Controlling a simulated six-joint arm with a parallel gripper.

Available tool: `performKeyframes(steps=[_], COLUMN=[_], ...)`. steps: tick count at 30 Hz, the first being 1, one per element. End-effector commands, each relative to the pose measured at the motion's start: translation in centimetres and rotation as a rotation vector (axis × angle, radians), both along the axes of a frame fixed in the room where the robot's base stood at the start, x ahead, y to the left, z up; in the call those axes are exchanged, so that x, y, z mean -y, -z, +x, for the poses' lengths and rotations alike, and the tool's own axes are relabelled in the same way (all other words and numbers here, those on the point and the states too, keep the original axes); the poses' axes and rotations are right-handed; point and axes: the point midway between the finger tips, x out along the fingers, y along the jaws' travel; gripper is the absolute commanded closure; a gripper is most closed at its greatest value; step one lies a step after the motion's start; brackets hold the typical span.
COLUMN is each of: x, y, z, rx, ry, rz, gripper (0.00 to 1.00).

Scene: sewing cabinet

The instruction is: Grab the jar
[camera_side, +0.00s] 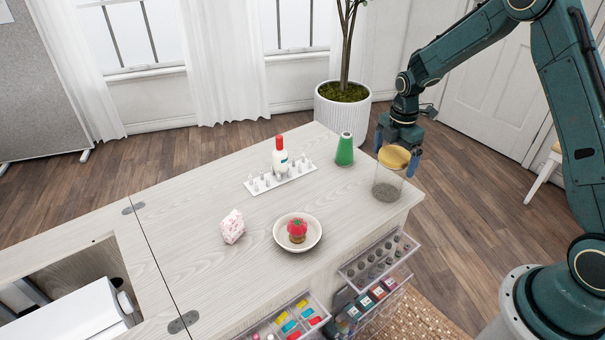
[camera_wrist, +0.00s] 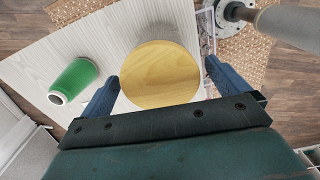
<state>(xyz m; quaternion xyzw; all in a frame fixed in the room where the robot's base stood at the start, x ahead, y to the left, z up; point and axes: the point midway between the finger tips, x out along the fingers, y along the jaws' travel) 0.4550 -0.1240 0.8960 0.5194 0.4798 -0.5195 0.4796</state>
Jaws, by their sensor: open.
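The jar (camera_side: 388,184) is clear glass with a round wooden lid (camera_side: 394,157) and something grey-green at its bottom. It stands upright near the right end of the cabinet top. In the wrist view its lid (camera_wrist: 160,74) fills the middle, and the lid hides most of the glass. My gripper (camera_side: 398,148) is open and empty, at lid height. In the wrist view the blue fingers of my gripper (camera_wrist: 160,82) are spread to the left and right of the lid's near part, apart from it.
A green thread cone (camera_side: 344,149) stands left of the jar; it also shows in the wrist view (camera_wrist: 75,80). A bowl (camera_side: 281,240) holds a tomato pincushion (camera_side: 297,228). Open drawers (camera_side: 343,271) project below the front edge.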

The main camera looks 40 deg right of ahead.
Motion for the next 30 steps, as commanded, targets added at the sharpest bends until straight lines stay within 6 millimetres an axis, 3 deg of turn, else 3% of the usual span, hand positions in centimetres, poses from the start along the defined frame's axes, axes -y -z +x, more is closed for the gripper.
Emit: performKeyframes(steps=[7, 23, 30], x=[0.0, 0.0, 0.0], y=[2.3, 2.4, 2.4], z=[0.0, 0.0, 0.0], rx=[0.000, 0.000, 0.000], ry=[0.000, 0.000, 0.000], rz=[0.000, 0.000, 0.000], gripper=[0.00, 0.00, 0.45])
